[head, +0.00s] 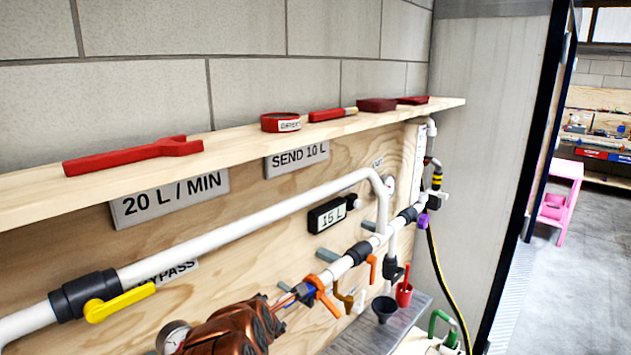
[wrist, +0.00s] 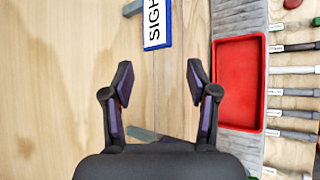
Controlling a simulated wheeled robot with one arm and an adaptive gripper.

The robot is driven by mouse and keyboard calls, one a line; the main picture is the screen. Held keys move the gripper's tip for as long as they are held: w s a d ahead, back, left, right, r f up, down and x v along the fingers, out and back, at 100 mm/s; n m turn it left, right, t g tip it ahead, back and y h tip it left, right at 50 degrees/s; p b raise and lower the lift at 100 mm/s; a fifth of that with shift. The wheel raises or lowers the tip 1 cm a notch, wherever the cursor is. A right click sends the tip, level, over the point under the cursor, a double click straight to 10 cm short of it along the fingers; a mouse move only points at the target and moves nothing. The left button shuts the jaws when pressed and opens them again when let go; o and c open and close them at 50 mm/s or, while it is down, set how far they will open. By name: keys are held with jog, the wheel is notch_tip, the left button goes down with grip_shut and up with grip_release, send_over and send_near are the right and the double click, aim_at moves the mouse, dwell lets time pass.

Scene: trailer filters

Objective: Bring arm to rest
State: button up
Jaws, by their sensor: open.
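My gripper (wrist: 159,84) shows in the wrist view. Its two dark fingers are spread apart with nothing between them. It faces a plywood surface (wrist: 60,90). A blue-edged sign reading "SIGH" (wrist: 157,22) lies ahead of the fingertips. A red tray (wrist: 239,85) is to the right of the fingers, apart from them. The head view does not show my gripper.
In the head view, a wooden shelf (head: 235,150) holds a red wrench (head: 130,156) and other red items. Below it run white pipes (head: 250,226) with a yellow-handled valve (head: 120,302) and a copper-coloured pump (head: 235,328). Open floor (head: 575,285) shows at the right.

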jog(key=w+d+r+m+t+h, duration=0.1)
jog(key=w+d+r+m+t, duration=0.2)
jog(key=d+r, duration=0.65)
jog(key=w+d+r+m+t+h, duration=0.1)
jog(key=w+d+r+m, duration=0.3)
jog(key=d+r, duration=0.6)
jog(key=s+d+r+m+g+h, duration=0.1)
jog(key=s+d+r+m+h, duration=0.2)
jog(key=d+m, duration=0.45)
jog(key=s+d+m+g+h, duration=0.1)
jog(key=s+d+m+h, duration=0.25)
jog(key=s+d, duration=0.45)
jog(key=s+d+f+m+g+y, duration=0.1)
jog(key=s+d+f+m+g, duration=0.35)
jog(key=s+f, duration=0.3)
jog(key=s+d+f+m+g+y, duration=0.1)
jog(key=s+d+f+m+g, duration=0.2)
jog(key=s+f+g, duration=0.35)
jog(key=s+a+f+g+y, duration=0.1)
jog(key=s+a+f+y, duration=0.2)
jog(key=s+a, duration=0.4)
jog(key=s+a+f+g+y, duration=0.2)
jog(key=s+a+f+y, duration=0.2)
jog(key=s, duration=0.6)
jog(key=a+f, duration=0.2)
jog(key=a, duration=0.1)
jog(key=shift+s+a, duration=0.35)
